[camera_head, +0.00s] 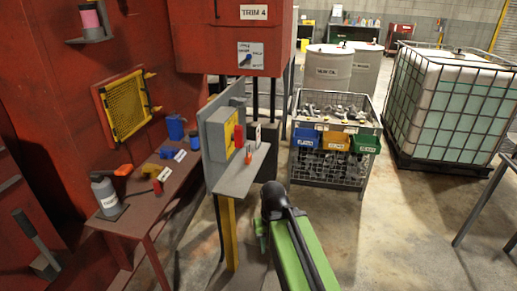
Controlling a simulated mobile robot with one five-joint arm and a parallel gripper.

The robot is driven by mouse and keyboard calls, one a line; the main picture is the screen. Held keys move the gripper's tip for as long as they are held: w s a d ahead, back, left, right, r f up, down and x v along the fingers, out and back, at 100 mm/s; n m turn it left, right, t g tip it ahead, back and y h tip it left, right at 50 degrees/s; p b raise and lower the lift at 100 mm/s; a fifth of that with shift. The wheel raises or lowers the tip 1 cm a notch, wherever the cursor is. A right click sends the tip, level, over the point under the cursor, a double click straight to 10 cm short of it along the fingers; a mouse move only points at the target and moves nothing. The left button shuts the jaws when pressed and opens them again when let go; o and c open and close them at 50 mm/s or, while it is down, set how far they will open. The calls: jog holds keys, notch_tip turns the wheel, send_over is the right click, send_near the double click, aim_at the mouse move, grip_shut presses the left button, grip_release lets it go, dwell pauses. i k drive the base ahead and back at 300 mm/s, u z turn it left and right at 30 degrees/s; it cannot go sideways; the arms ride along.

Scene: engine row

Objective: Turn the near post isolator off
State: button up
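The near post isolator is a grey box (221,134) on a grey board carried by a yellow post (229,232), left of the picture's middle. Its face has a yellow plate and a red handle (238,136). The handle looks roughly upright; its exact setting is too small to read. A grey shelf (243,173) juts out below the box, with small red and white items on it. My green arm reaches up from the bottom edge to a dark joint, right of the post and below the shelf. My gripper's fingers are not clearly visible, and nothing of the arm touches the isolator.
A red bench (150,205) with a bottle and tools stands left, by red machinery. A wire cage (333,150) with coloured bins, drums and a caged tank (450,105) stand behind.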

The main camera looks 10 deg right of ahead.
aim_at(237, 137)
jog(key=z, duration=0.3)
jog(key=k, duration=0.2)
jog(key=u, duration=0.4)
jog(key=i, duration=0.75)
jog(key=u, duration=4.4)
jog(key=i, duration=0.1)
jog(key=z, duration=2.3)
jog(key=k, duration=1.4)
jog(key=z, duration=0.55)
jog(key=i, duration=1)
jog(key=u, duration=0.1)
